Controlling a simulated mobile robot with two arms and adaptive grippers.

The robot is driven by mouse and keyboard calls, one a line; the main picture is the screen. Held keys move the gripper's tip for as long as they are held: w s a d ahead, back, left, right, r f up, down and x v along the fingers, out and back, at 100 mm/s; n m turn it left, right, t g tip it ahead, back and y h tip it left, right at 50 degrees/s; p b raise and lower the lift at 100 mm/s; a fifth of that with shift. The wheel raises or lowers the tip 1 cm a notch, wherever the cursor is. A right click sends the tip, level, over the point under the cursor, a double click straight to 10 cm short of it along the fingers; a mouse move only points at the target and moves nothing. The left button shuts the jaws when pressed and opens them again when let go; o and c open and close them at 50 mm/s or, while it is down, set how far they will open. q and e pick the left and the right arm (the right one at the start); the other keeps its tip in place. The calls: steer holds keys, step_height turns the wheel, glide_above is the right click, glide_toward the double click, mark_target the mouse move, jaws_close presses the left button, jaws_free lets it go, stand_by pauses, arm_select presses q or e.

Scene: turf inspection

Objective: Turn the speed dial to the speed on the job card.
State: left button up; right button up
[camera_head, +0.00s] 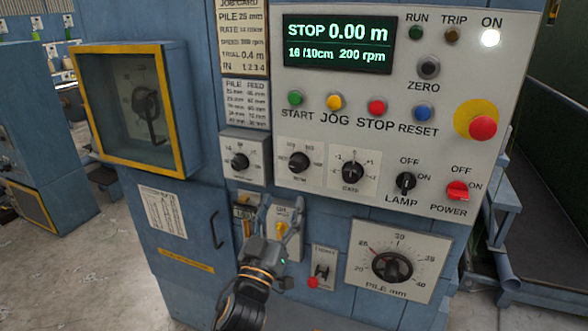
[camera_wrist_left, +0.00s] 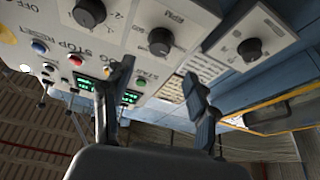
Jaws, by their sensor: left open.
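The speed dial (camera_head: 299,162), a black knob on a white plate marked RPM, is on the panel under the coloured buttons. It also shows upside down in the left wrist view (camera_wrist_left: 160,41). The job card (camera_head: 243,38) is at the panel's upper left; its speed line is small and seems to read 300 rpm. The display (camera_head: 337,44) reads STOP, 0.00 m, 16/10cm and 200 rpm. My left gripper (camera_head: 282,206) is open and empty, below the speed dial and apart from it. Its fingers also show in the left wrist view (camera_wrist_left: 158,82). My right gripper is out of view.
Close by are a small dial (camera_head: 240,161) on the left and another dial (camera_head: 352,172) on the right. The lamp switch (camera_head: 405,183), red power switch (camera_head: 458,190) and red emergency button (camera_head: 483,127) are farther right. A yellow-framed box (camera_head: 168,110) juts out left. A pile dial (camera_head: 392,267) is below.

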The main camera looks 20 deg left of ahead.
mark_target(296, 169)
arm_select(q)
steer(key=p+x, duration=0.2)
steer(key=x, duration=0.7)
steer(key=shift+w, duration=0.25)
steer(key=c, duration=1.1)
